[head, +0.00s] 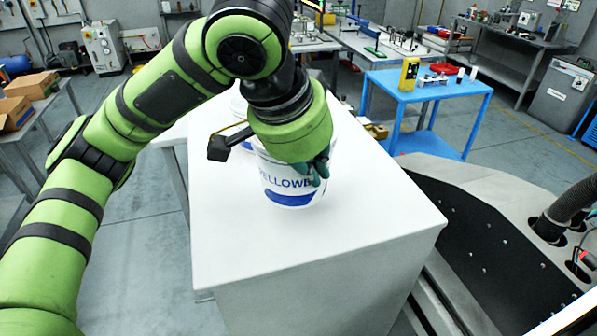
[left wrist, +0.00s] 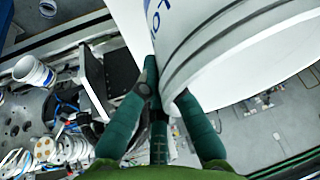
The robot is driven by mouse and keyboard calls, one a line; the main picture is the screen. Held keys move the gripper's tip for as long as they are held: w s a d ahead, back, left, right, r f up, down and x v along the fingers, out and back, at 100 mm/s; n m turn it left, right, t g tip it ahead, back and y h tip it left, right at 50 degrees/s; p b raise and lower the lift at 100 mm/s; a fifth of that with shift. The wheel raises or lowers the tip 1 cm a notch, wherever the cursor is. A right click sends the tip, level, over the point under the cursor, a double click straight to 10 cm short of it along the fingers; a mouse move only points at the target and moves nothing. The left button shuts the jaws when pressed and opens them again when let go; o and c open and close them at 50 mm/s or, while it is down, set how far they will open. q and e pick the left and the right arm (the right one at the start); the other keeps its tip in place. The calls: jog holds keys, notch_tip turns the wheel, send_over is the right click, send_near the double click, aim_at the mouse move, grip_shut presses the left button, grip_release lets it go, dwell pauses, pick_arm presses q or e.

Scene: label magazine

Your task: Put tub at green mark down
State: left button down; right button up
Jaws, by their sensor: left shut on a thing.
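A white tub (head: 290,188) with blue lettering and a blue band is upright over the white bench top (head: 235,245). My left gripper (head: 317,172) is shut on the tub's rim from above, with its green fingers at the right side of it. In the left wrist view, the fingers (left wrist: 168,98) grip the rim of the tub (left wrist: 235,45). I cannot tell whether the tub's base touches the bench. I see no green mark in either view. My right gripper is not in view.
Another white tub (head: 238,106) is partly hidden behind my left wrist. The front of the bench top is clear. A blue table (head: 440,88) with a yellow device (head: 409,73) stands at the back right. The left wrist view also shows a white tub (left wrist: 34,72).

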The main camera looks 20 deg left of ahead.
pick_arm(q)
jog(key=shift+w+a+f, duration=0.85)
jog(key=shift+w+a, duration=0.2)
jog(key=shift+w+a+f+p, duration=0.2)
jog(key=shift+a+f+p, duration=0.05)
jog(key=shift+f+p, duration=0.2)
notch_tip(320, 180, down, 3)
jog(key=shift+f+p, duration=0.1)
jog(key=shift+p, duration=0.4)
jog(key=shift+f, duration=0.25)
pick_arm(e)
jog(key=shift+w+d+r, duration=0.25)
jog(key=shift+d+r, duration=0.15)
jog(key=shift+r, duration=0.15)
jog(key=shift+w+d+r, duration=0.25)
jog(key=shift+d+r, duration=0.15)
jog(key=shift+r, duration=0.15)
pick_arm(q)
jog(key=shift+d+f, duration=0.1)
jog(key=shift+f, duration=0.05)
jog(key=c, duration=1.4)
grip_release()
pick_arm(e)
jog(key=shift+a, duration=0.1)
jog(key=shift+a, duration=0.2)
